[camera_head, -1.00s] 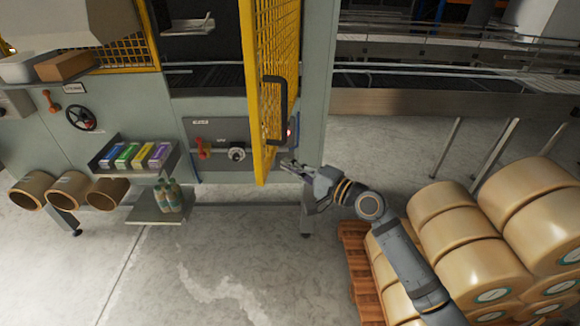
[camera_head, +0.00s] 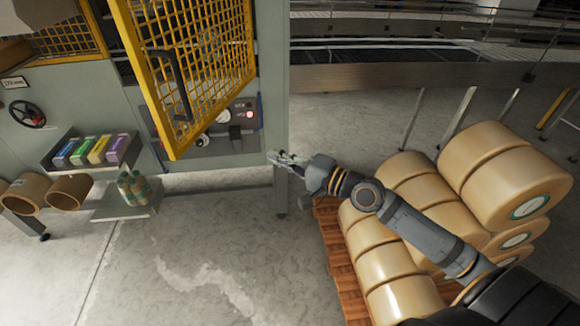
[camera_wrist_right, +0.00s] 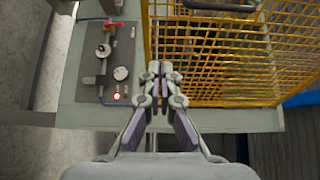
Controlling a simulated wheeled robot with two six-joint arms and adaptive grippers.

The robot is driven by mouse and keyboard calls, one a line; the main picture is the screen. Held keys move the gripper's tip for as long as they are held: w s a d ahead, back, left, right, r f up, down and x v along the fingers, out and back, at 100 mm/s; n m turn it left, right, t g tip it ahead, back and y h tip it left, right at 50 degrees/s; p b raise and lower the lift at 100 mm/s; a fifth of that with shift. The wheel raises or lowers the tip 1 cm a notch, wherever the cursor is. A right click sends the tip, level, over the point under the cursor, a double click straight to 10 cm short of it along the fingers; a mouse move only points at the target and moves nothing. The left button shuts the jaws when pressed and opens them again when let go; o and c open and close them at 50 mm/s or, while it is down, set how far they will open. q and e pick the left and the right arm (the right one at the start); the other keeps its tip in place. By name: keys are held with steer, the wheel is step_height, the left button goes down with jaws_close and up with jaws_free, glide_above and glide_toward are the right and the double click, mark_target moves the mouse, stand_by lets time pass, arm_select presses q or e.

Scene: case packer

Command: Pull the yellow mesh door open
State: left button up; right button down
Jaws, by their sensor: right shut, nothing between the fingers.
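The yellow mesh door (camera_head: 195,70) stands ajar on the grey machine in the head view, swung out toward me. Its black handle (camera_head: 174,84) is on the free edge side, at the left of the panel. My right gripper (camera_head: 274,157) is shut and empty, to the right of and below the door, apart from the handle. In the right wrist view, the gripper (camera_wrist_right: 158,68) shows in front of the door mesh (camera_wrist_right: 215,60), with the dark handle (camera_wrist_right: 220,5) at the top edge. I do not see my left gripper.
A control panel (camera_head: 215,140) with a lit red button is behind the door. A shelf of coloured boxes (camera_head: 62,165), bottles (camera_head: 133,187) and cardboard tubes (camera_head: 70,193) are at the left. A pallet (camera_head: 340,262) stacked with tan rolls (camera_head: 400,275) stands at the right. The floor in front is clear.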

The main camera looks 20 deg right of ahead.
steer(key=s, duration=0.1)
steer(key=s+d, duration=0.1)
steer(key=s+p, duration=0.1)
steer(key=s, duration=0.1)
steer(key=shift+s+d+r, duration=0.1)
steer(key=shift+d, duration=0.15)
steer(key=shift+d, duration=0.15)
